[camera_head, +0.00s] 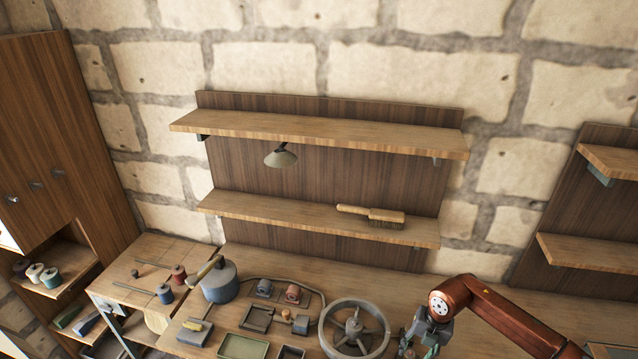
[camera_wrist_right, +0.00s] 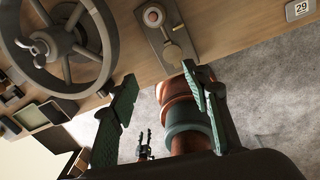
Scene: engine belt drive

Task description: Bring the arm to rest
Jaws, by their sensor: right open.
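My right arm comes in from the lower right in the head view. My right gripper (camera_head: 430,347) is at the bottom edge there, partly cut off, just right of a grey spoked wheel (camera_head: 355,328) on the bench. In the right wrist view the green fingers of my right gripper (camera_wrist_right: 160,75) stand apart with nothing between them. The spoked wheel (camera_wrist_right: 65,45) is at the upper left there, apart from the fingers. My left gripper does not show in the head view.
The workbench (camera_head: 400,305) carries a blue-grey pot (camera_head: 220,284), several trays and small parts left of the wheel. A flat plate with a knob (camera_wrist_right: 165,38) lies beyond the fingers.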

